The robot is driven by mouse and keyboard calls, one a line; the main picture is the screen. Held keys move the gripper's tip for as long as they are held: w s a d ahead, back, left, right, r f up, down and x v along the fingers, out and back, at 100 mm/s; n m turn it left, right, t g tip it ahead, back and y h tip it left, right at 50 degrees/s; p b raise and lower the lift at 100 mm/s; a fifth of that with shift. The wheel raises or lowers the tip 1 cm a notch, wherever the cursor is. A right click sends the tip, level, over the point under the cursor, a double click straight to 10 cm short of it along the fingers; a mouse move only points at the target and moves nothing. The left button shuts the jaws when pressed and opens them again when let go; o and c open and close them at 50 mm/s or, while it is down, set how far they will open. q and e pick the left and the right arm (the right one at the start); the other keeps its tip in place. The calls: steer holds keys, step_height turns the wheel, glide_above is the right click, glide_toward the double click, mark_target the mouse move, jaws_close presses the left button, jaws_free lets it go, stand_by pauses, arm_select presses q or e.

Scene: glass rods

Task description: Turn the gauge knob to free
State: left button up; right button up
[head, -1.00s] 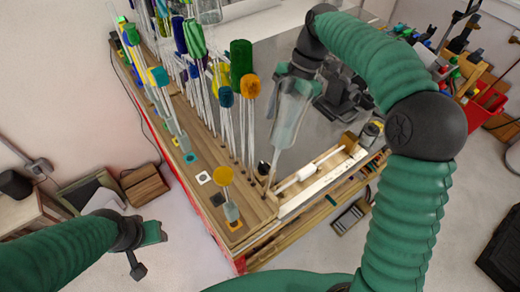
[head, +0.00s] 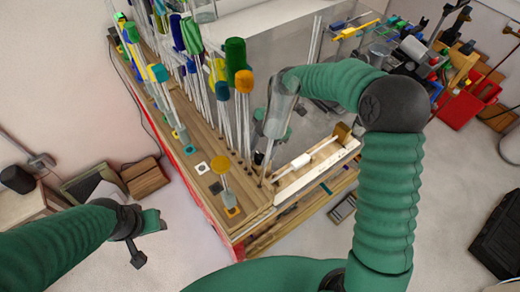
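A wooden fixture (head: 318,172) with a white roller (head: 301,161) on a thin rod sits at the near right corner of the bench. A small wooden block (head: 342,131) stands at its far end. I cannot pick out the gauge knob for sure. My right gripper (head: 267,150) points down at the fixture's left end, beside the glass rods; its see-through grey wrist hides part of that area, and its finger opening is unclear. My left gripper (head: 145,240) hangs empty left of the bench, its fingers apart.
Several glass rods with coloured caps stand along the bench's left side, including an orange-capped one (head: 244,81) close to my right gripper. A red bin (head: 466,103) is at the far right.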

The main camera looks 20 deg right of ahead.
steer(key=shift+w+d+f, duration=0.15)
steer(key=shift+w+d, duration=0.1)
steer(key=shift+d, duration=0.15)
steer(key=c, duration=0.5)
steer(key=shift+d, duration=0.25)
jaws_close()
arm_select(q)
steer(key=shift+w+d, duration=0.2)
steer(key=shift+d, duration=0.3)
steer(key=shift+a, duration=0.1)
arm_select(e)
steer(key=shift+a, duration=0.2)
